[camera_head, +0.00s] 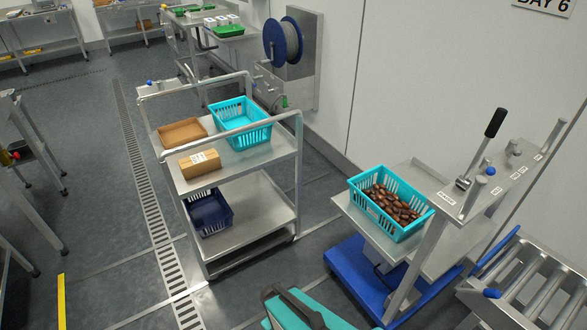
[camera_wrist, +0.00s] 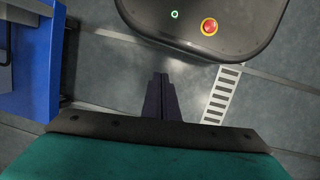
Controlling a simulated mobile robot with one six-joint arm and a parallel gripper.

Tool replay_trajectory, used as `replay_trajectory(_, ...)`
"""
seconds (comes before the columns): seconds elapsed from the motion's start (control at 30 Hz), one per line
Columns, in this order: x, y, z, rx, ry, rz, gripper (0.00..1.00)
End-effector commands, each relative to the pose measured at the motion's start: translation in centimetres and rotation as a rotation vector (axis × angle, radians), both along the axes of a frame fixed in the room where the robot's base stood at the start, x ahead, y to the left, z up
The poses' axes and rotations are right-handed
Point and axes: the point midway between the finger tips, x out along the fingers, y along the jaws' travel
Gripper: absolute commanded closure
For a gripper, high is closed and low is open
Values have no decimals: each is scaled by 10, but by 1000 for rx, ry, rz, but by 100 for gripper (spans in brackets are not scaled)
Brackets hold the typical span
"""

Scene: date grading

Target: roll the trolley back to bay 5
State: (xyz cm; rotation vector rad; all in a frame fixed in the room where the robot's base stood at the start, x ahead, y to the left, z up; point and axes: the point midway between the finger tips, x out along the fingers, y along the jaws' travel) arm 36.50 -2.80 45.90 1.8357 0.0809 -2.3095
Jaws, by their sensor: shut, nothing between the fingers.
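The trolley (camera_head: 243,212) is a steel two-shelf cart with a raised bar at each end. It stands upright on the floor in the middle of the head view. Its top shelf carries a turquoise basket (camera_head: 240,124), a shallow brown tray (camera_head: 182,133) and a brown carton (camera_head: 199,164). A dark blue basket (camera_head: 209,212) sits on its lower shelf. My gripper (camera_wrist: 160,78) is shut and empty, pointing over bare floor in the wrist view. It is apart from the trolley, which I cannot see there. No bay 5 sign is readable.
A slotted floor drain (camera_head: 150,205) runs left of the trolley. To its right, a blue-based stand (camera_head: 350,262) holds a turquoise basket of dates (camera_head: 391,206), beside a roller conveyor (camera_head: 535,290). A hose reel (camera_head: 284,41) is on the wall behind. A cropped sign (camera_head: 545,5) ends in "AY 6".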

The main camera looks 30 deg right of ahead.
Motion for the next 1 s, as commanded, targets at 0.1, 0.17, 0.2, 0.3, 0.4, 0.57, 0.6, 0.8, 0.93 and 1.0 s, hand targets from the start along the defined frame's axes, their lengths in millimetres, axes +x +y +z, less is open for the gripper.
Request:
replay_trajectory(0.1, 43, -14, -3, -42, -132, 106, 100)
replay_trajectory(0.17, 69, -20, -2, -64, -204, 163, 100)
replay_trajectory(0.2, 87, -24, -2, -80, -254, 201, 100)
replay_trajectory(0.3, 133, -34, 2, -119, -377, 297, 100)
replay_trajectory(0.4, 182, -43, 10, -160, -501, 393, 100)
replay_trajectory(0.57, 259, -56, 32, -236, -697, 553, 100)
replay_trajectory(0.6, 275, -58, 38, -254, -740, 589, 100)
replay_trajectory(0.8, 343, -70, 72, -342, -921, 752, 100)
replay_trajectory(0.93, 376, -76, 93, -398, -1013, 846, 100)
replay_trajectory(1.0, 391, -80, 103, -427, -1055, 891, 100)
